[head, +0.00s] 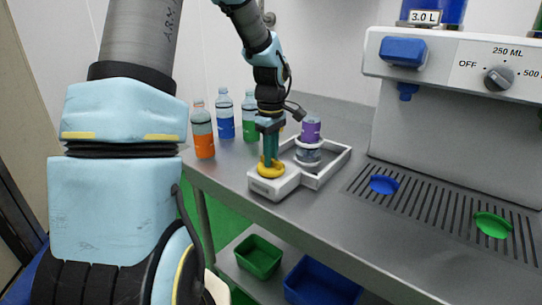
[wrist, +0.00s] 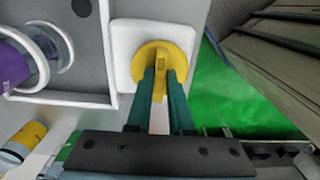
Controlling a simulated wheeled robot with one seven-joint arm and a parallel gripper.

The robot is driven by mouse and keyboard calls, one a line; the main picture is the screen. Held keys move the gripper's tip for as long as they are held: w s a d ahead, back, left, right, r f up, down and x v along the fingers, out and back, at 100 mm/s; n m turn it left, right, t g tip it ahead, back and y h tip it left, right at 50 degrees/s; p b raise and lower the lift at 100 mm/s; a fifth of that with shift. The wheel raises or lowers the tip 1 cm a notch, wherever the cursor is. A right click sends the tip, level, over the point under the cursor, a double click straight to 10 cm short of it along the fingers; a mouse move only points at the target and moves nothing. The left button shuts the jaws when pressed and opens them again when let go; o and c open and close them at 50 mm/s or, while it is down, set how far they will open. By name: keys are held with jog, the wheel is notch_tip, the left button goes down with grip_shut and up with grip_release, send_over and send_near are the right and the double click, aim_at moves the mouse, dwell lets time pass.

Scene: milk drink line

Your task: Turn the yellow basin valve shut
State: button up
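The yellow basin valve (head: 271,171) is a round knob with a raised bar, on the white block at the near left end of the basin (head: 320,180). In the wrist view the valve (wrist: 145,52) lies straight ahead of my gripper (wrist: 163,82). The two green fingers sit on either side of the raised bar and appear to press on it. In the head view my gripper (head: 271,160) points straight down onto the valve. The bar's lower part is partly hidden between the fingers.
A purple-topped bottle (head: 311,128) stands in the basin. Orange (head: 203,130), blue (head: 226,115) and green bottles (head: 250,118) stand behind my gripper. A dispenser (head: 460,90) with a grated tray is at right. Green (head: 258,256) and blue bins (head: 320,283) sit below the counter.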

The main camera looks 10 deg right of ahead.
grip_shut()
jog(key=shift+m, duration=0.3)
jog(key=m+p, duration=0.1)
jog(key=m, duration=0.2)
jog(key=m+p, duration=0.1)
jog(key=m, duration=0.4)
jog(key=shift+r, duration=0.1)
jog(key=m+p, duration=0.1)
jog(key=m, duration=0.3)
jog(key=shift+m, duration=0.3)
jog(key=m+p, duration=0.1)
jog(key=m, duration=0.3)
jog(key=shift+m, duration=0.3)
dwell(0.3)
